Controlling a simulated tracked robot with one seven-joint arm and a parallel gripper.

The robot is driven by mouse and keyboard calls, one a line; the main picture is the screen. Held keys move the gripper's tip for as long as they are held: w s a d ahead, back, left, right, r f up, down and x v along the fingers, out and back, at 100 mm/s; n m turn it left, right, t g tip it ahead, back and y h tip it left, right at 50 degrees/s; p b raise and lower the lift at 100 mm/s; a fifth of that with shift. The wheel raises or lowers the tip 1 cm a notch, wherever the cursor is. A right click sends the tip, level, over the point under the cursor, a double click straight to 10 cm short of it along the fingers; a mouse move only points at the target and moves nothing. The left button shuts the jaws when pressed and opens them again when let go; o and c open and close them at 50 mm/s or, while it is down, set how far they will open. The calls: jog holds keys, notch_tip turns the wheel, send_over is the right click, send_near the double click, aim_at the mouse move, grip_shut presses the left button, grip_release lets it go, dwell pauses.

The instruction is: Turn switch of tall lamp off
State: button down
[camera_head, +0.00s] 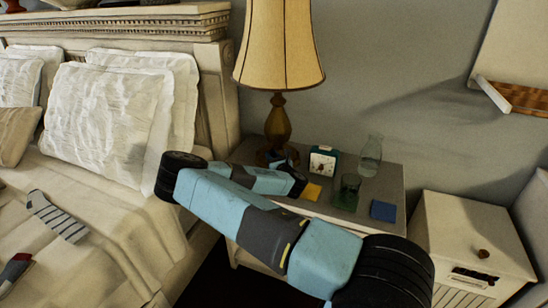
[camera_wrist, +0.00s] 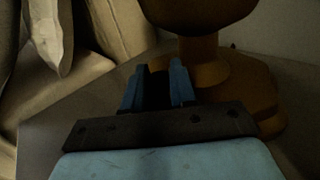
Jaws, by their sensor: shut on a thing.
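The tall lamp (camera_head: 278,125) stands on the nightstand, with a cream shade and a brown turned body. Its brown foot and stem (camera_wrist: 215,75) fill the upper right of the wrist view. My gripper (camera_wrist: 160,85) is at the left front of the lamp's foot, its two blue fingers close together with a narrow dark gap. It is shut on a part of the lamp low down by the foot. The switch itself cannot be made out; the fingers and shadow hide that spot.
The nightstand (camera_head: 385,155) also holds an alarm clock (camera_head: 322,162), a green glass (camera_head: 346,192), a clear bottle (camera_head: 370,157), a yellow pad (camera_head: 312,191) and a blue pad (camera_head: 383,210). The bed (camera_head: 110,205) is at left and a white hamper (camera_head: 470,235) at right.

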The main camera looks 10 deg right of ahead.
jog(key=shift+a+r, duration=0.1)
jog(key=shift+r, duration=0.05)
jog(key=c, duration=1.3)
grip_release()
jog(key=shift+o, duration=0.2)
jog(key=s, duration=0.4)
jog(key=s+d, duration=0.1)
jog(key=s, duration=0.4)
jog(key=s+d, duration=0.1)
jog(key=s, duration=0.3)
jog(key=shift+s+d, duration=0.25)
